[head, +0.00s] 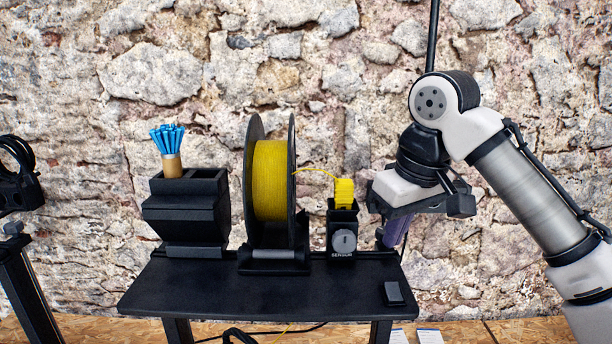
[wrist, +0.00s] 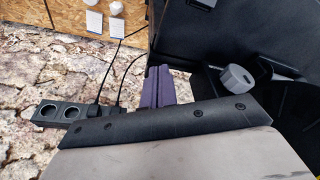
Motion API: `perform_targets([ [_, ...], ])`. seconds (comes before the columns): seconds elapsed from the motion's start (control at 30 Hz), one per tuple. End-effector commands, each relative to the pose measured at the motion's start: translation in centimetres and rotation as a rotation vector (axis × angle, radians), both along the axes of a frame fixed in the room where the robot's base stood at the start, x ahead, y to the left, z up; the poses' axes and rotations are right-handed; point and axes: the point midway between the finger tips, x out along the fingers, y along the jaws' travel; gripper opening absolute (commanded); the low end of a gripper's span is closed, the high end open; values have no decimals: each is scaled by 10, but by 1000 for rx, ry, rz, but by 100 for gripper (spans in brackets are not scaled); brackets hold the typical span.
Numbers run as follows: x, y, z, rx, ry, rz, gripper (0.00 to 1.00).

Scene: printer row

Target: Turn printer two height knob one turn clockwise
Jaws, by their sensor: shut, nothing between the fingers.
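A grey round knob (head: 343,242) sits on the front of a small black unit (head: 330,222); its small label seems to read "SENSOR". The knob also shows in the wrist view (wrist: 237,78), right of my fingers. I cannot tell any knob marked as printer two height. Two white round parts, one of them nearer the middle (wrist: 115,8), sit on a wooden panel at the wrist view's top left, above white cards. My gripper (head: 390,242) has purple fingers, shut and empty, pointing down right of the black unit and apart from the knob. The fingers show in the wrist view (wrist: 159,78).
A black table (head: 190,290) carries a yellow filament spool (head: 268,180), a black holder (head: 187,210) with blue sticks, and a small black box (head: 394,293). A black socket strip (wrist: 60,113) lies by the stone wall. Cables hang near my fingers in the wrist view.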

Motion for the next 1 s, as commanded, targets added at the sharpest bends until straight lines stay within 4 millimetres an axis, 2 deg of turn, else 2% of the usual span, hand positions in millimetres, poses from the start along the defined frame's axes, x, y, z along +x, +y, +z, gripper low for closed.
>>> perform_targets([
  [0.4, 1, 2, 0, 2, -4, 2, 0],
  [0.7, -7, 0, 1, 0, -3, 1, 0],
  [1.0, -8, -1, 33, -1, -2, 0, 0],
])
